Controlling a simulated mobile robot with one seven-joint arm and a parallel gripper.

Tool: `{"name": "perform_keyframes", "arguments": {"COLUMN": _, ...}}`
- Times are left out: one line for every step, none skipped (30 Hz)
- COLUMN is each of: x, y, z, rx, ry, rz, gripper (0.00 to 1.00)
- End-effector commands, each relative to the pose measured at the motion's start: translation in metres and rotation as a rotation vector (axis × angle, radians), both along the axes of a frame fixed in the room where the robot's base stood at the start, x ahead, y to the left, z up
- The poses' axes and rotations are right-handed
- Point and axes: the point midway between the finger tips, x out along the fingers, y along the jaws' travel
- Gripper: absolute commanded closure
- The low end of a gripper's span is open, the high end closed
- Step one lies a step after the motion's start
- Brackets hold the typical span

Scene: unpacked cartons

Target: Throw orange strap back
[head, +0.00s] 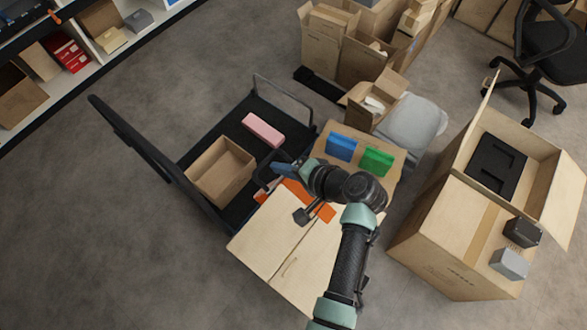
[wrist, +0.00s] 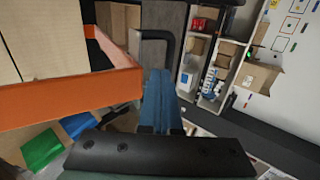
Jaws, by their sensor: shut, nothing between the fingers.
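The orange strap (head: 325,212) lies across the top end of a closed carton (head: 268,233) in the head view, partly hidden by my arm. In the wrist view the orange strap (wrist: 70,103) is a wide band on the left, bent at a corner, beside cardboard faces. My gripper (head: 280,171) is above the strap's far end, near the cart's edge. Its blue fingers (wrist: 160,98) are together and empty in the wrist view, to the right of the strap and apart from it. Whether any part of my gripper touches the strap is hidden in the head view.
A black cart (head: 215,150) holds an open box (head: 222,172) and a pink box (head: 263,129). Blue (head: 341,147) and green (head: 377,161) boxes lie on a carton behind my arm. A large open carton (head: 450,240) stands right. Floor is free at left.

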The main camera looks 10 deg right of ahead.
Motion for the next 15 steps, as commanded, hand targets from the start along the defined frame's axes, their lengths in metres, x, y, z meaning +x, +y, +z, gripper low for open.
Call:
{"name": "perform_keyframes", "arguments": {"x": 0.0025, "y": 0.0031, "z": -0.0032, "rx": 0.001, "ry": 0.001, "rz": 0.002, "gripper": 1.0}}
{"name": "perform_keyframes", "arguments": {"x": 0.0038, "y": 0.0042, "z": -0.0042, "rx": 0.0, "ry": 0.0, "rz": 0.001, "gripper": 1.0}}
{"name": "perform_keyframes", "arguments": {"x": 0.005, "y": 0.0052, "z": -0.0051, "rx": -0.001, "ry": -0.001, "rz": 0.001, "gripper": 1.0}}
{"name": "perform_keyframes", "arguments": {"x": 0.0056, "y": 0.0058, "z": -0.0057, "rx": -0.001, "ry": -0.001, "rz": 0.001, "gripper": 1.0}}
{"name": "perform_keyframes", "arguments": {"x": 0.006, "y": 0.0062, "z": -0.0061, "rx": -0.001, "ry": -0.001, "rz": 0.001, "gripper": 1.0}}
{"name": "perform_keyframes", "arguments": {"x": 0.0064, "y": 0.0066, "z": -0.0064, "rx": -0.001, "ry": -0.001, "rz": 0.001, "gripper": 1.0}}
{"name": "perform_keyframes", "arguments": {"x": 0.0064, "y": 0.0068, "z": -0.0066, "rx": -0.001, "ry": -0.001, "rz": 0.001, "gripper": 1.0}}
{"name": "perform_keyframes", "arguments": {"x": 0.0065, "y": 0.0067, "z": -0.0066, "rx": -0.001, "ry": -0.001, "rz": 0.001, "gripper": 1.0}}
{"name": "perform_keyframes", "arguments": {"x": 0.0064, "y": 0.0066, "z": -0.0065, "rx": -0.001, "ry": -0.001, "rz": 0.001, "gripper": 1.0}}
{"name": "perform_keyframes", "arguments": {"x": 0.0064, "y": 0.0066, "z": -0.0065, "rx": -0.001, "ry": -0.001, "rz": 0.001, "gripper": 1.0}}
{"name": "perform_keyframes", "arguments": {"x": 0.0064, "y": 0.0066, "z": -0.0064, "rx": -0.002, "ry": -0.002, "rz": 0.0, "gripper": 1.0}}
{"name": "perform_keyframes", "arguments": {"x": 0.0063, "y": 0.0065, "z": -0.0064, "rx": -0.002, "ry": -0.002, "rz": 0.0, "gripper": 1.0}}
{"name": "perform_keyframes", "arguments": {"x": 0.0063, "y": 0.0065, "z": -0.0064, "rx": -0.002, "ry": -0.002, "rz": 0.0, "gripper": 1.0}}
{"name": "perform_keyframes", "arguments": {"x": 0.0063, "y": 0.0066, "z": -0.0063, "rx": -0.002, "ry": -0.002, "rz": 0.0, "gripper": 1.0}}
{"name": "perform_keyframes", "arguments": {"x": 0.0066, "y": 0.0067, "z": -0.0061, "rx": -0.002, "ry": -0.001, "rz": 0.0, "gripper": 1.0}}
